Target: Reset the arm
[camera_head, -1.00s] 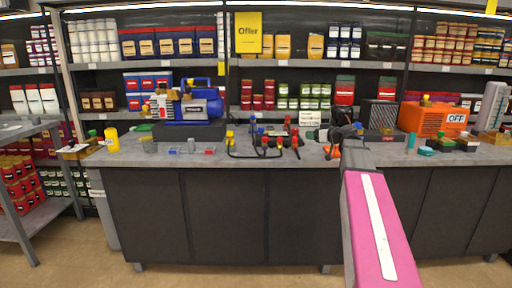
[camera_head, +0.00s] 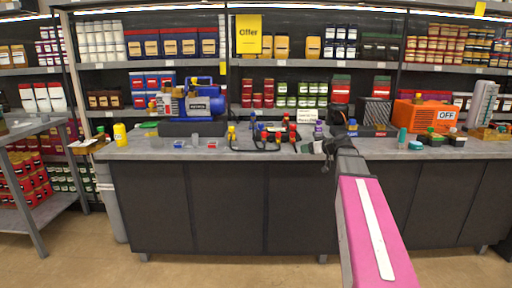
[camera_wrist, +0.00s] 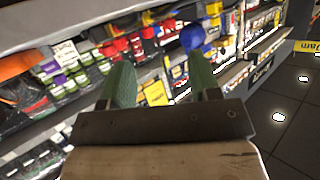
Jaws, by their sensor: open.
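My pink arm reaches forward from the lower right in the head view. My gripper (camera_head: 328,148) is small and dark there, around the bench's front edge, and partly hidden by the arm. In the wrist view my gripper (camera_wrist: 160,68) shows two green fingers set wide apart with nothing between them. Shelves and goods show beyond the fingers, tilted. A blue vacuum pump (camera_head: 204,106) stands on the grey workbench (camera_head: 215,153) at the left, well apart from my gripper.
Manifold gauges with red, blue and yellow fittings (camera_head: 275,138) lie mid-bench, left of my gripper. An orange box marked OFF (camera_head: 422,114) stands at the right. A yellow bottle (camera_head: 120,134) is at the left end. The floor (camera_head: 240,268) before the bench is clear.

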